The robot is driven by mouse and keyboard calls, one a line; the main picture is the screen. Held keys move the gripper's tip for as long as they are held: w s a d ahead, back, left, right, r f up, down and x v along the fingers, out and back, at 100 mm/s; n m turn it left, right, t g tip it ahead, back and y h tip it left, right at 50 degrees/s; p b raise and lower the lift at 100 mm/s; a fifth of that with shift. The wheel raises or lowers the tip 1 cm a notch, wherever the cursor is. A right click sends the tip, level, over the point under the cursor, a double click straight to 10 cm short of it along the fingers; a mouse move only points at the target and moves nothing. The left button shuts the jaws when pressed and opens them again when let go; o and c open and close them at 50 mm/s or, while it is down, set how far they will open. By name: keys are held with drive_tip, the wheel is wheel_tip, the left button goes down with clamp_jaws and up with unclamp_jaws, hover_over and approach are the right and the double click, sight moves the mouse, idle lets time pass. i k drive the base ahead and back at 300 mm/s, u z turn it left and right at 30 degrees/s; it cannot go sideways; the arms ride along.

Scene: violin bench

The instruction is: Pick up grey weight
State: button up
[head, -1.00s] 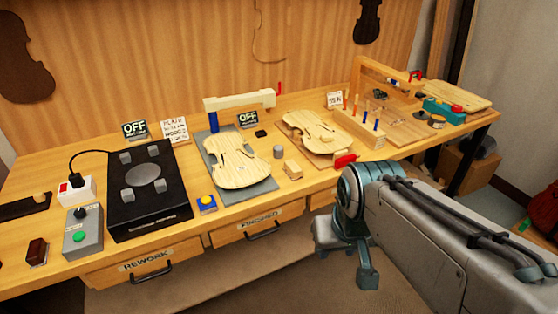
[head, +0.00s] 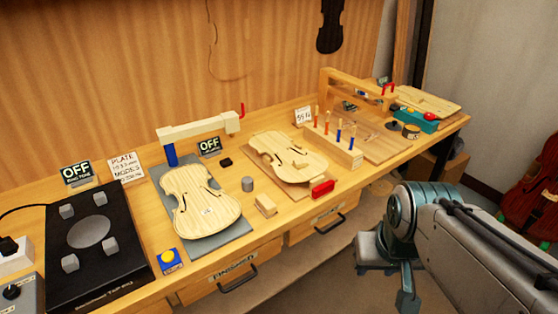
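The grey weight (head: 248,184) is a small upright cylinder on the bench. It stands between the violin plate on the grey mat (head: 232,229) and the second violin plate (head: 285,152), behind a small wooden block (head: 265,205). My gripper (head: 385,276) is at the lower right, in front of the bench and well apart from the weight. Its two fingers point down with a gap between them, and nothing shows between them.
A wooden arm on a blue post (head: 170,155) stands behind the left plate. A peg rack (head: 340,150) stands to the right. A black plate with grey blocks (head: 120,262) is at the left.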

sight(246, 183)
drive_tip(key=z, duration=0.15)
drive_tip(key=i, duration=0.7)
drive_tip(key=u, duration=0.75)
drive_tip(key=i, duration=0.65)
drive_tip(key=u, duration=0.7)
